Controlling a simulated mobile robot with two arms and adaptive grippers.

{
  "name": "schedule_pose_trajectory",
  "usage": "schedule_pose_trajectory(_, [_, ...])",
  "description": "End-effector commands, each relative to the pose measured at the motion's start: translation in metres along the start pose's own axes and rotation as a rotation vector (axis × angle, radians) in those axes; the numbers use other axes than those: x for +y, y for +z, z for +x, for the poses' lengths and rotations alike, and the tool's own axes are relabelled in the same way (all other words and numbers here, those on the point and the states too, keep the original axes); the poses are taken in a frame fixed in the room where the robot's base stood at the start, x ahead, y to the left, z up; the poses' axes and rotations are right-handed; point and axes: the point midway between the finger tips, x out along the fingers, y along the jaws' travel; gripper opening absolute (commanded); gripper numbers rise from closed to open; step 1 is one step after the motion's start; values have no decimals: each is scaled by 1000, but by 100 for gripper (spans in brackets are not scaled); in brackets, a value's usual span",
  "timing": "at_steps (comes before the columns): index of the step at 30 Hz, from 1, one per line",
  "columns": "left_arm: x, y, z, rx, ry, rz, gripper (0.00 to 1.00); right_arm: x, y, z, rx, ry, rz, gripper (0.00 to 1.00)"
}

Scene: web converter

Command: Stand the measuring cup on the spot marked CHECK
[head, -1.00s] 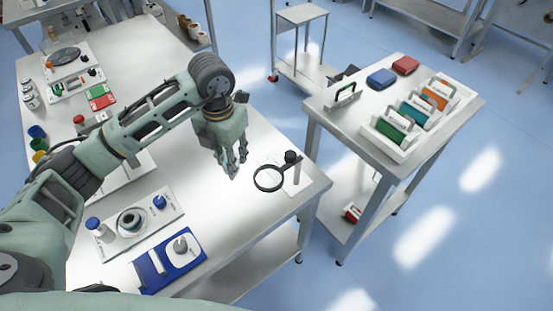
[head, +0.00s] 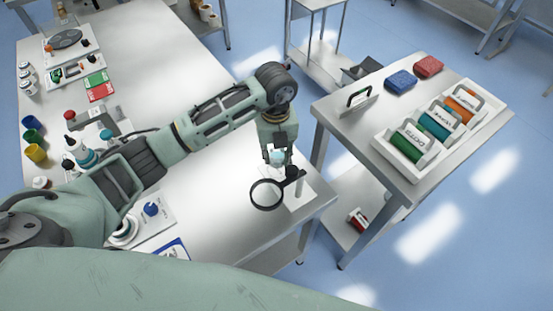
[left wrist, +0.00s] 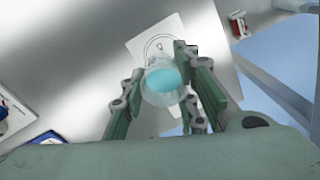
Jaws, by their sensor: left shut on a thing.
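The measuring cup (left wrist: 163,88) is clear, with light blue content, and sits between the fingers of my left gripper (left wrist: 160,72) in the left wrist view. In the head view, my left gripper (head: 277,155) points down and is shut on the cup (head: 278,157), just behind the magnifier. A white card (left wrist: 155,42) with a printed ring and small mark lies beyond the cup in the left wrist view. Its lettering is too small to read, so I cannot confirm it says CHECK. Whether the cup touches the table is unclear. My right gripper is not in view.
A black-rimmed magnifier (head: 267,194) on a stand is close in front of the gripper, near the table's right edge. A side table (head: 345,130) holds a white rack (head: 383,143) of coloured spools.

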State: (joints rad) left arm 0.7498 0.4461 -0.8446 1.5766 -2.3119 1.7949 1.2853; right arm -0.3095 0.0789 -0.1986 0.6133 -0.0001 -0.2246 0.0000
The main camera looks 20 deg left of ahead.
Motion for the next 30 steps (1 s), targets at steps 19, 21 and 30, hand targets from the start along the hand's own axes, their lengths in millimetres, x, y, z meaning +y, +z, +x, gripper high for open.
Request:
schedule_pose_trajectory(19, [0, 0, 43, -2, -1, 2, 3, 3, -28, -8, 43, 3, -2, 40])
schedule_pose_trajectory(21, [0, 0, 46, -2, -1, 2, 3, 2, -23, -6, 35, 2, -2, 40])
schedule_pose_trajectory(30, [0, 0, 44, -1, -1, 2, 47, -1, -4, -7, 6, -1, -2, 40])
